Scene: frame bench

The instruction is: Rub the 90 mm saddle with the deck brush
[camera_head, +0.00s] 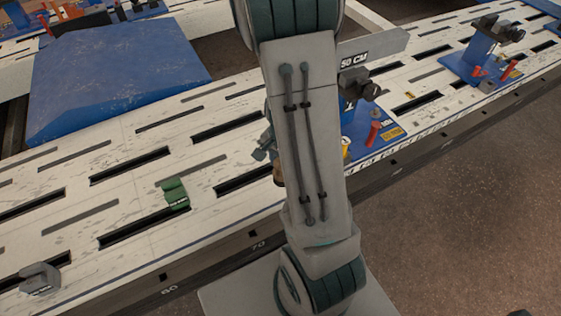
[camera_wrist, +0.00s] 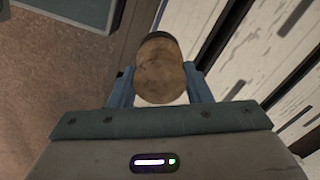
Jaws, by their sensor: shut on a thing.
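My gripper (camera_wrist: 160,84) is shut on a round wooden piece (camera_wrist: 160,68), which I take to be the deck brush. Its pale flat end faces the wrist camera, and its bristles are not visible. In the head view my arm hides most of the gripper; only a grey bit of it (camera_head: 264,150) shows left of the arm, above the bench. A small green block with a dark label (camera_head: 175,194) lies on the slotted bench. A grey block with a label (camera_head: 40,279) sits near the front left edge. I cannot read which is the 90 mm saddle.
The pale slotted bench (camera_head: 130,185) runs across the view, with a ruled front edge. A blue plate (camera_head: 115,75) lies at the back left. A blue fixture (camera_head: 385,135) with red pegs is partly behind my arm, below a "50 CM" bar (camera_head: 385,45). Another fixture (camera_head: 485,58) stands right.

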